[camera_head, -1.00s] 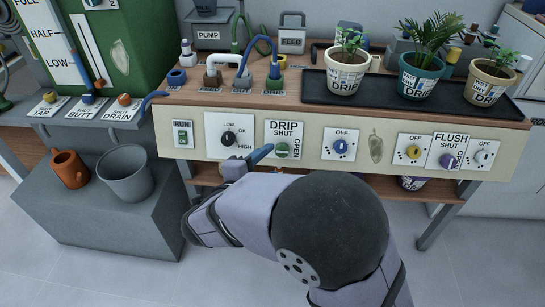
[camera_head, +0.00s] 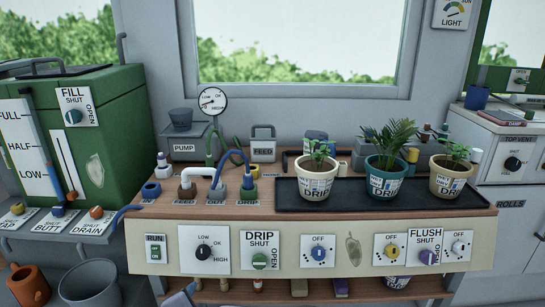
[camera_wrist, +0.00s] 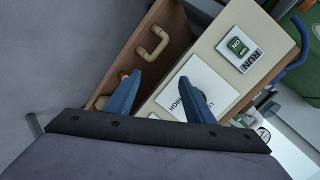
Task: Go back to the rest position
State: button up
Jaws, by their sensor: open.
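My gripper (camera_wrist: 160,92) shows in the wrist view as two blue fingers set apart, with nothing between them. Behind them are the panel front with the RUN switch (camera_wrist: 237,46), the LOW/HIGH dial's white plate and the wooden shelf below. In the head view only a small grey-blue bit of my arm shows at the bottom edge, left of centre; the rest is out of frame. The DRIP knob (camera_head: 260,261), green on a white plate, stands clear of my gripper.
The bench panel also carries the LOW/HIGH dial (camera_head: 204,252) and the FLUSH knob (camera_head: 430,257). Several potted plants stand on a black tray (camera_head: 290,198). A green tank (camera_head: 122,140) is at left, with a grey bucket (camera_head: 90,287) below. A round gauge (camera_head: 212,101) stands behind the hoses.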

jog(key=s+a+f+n+g+y, duration=0.3)
jog(key=s+a+f+n+g, duration=0.1)
jog(key=s+a+f+n, duration=0.15)
jog(key=s+d+f+n+g, duration=0.1)
jog(key=s+f+n+g, duration=0.25)
jog(key=s, duration=0.35)
jog(key=s+d+f+n+g, duration=0.1)
jog(key=s+f+n+g, duration=0.1)
jog(key=s+n, duration=0.4)
jog(key=s+d+r+n+g+h, duration=0.1)
jog(key=s+d+n+g+h, duration=0.15)
jog(key=d, duration=0.85)
jog(key=s+d+n+g+h, duration=0.1)
jog(key=s+d+h, duration=0.2)
jog(key=d, duration=0.8)
jog(key=w+d+r+m+t+y, duration=0.1)
jog(key=w+d+r+m, duration=0.2)
jog(key=d, duration=0.4)
jog(key=w+d+r+m+t, duration=0.1)
jog(key=w+d+m, duration=0.25)
jog(key=d, duration=0.35)
notch_tip(320, 180, up, 37)
jog(key=p, duration=3.7)
jog(key=shift+m, duration=0.4)
